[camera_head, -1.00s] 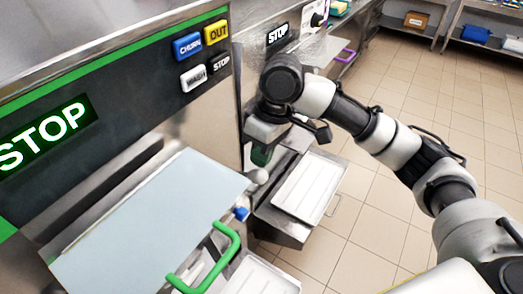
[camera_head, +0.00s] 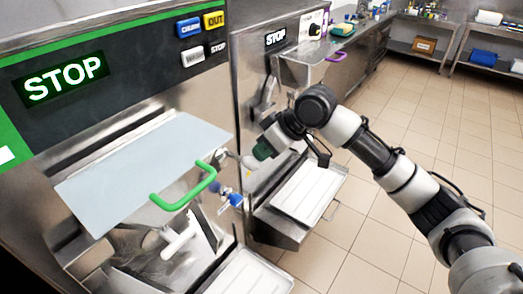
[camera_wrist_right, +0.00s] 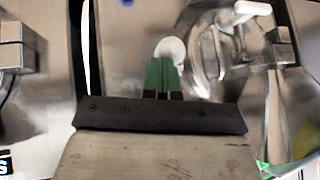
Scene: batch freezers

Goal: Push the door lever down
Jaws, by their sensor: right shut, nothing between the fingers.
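My right gripper (camera_head: 260,152) is shut, its green fingers pointing left at the front of the near machine. A pale rounded knob (camera_head: 248,162), which looks like the end of the door lever, is right at the fingertips. In the right wrist view the green fingers (camera_wrist_right: 162,76) overlap the lower part of the pale knob (camera_wrist_right: 171,47). I cannot tell whether they touch it. The rest of the lever is mostly hidden behind the flap and handle. My left gripper is not in view.
A pale flap (camera_head: 140,165) with a green handle (camera_head: 185,190) juts from the near machine. A white-handled part (camera_head: 180,240) and blue fittings (camera_head: 229,196) are below it. A white tray (camera_head: 308,190) stands under my gripper. The tiled floor to the right is clear.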

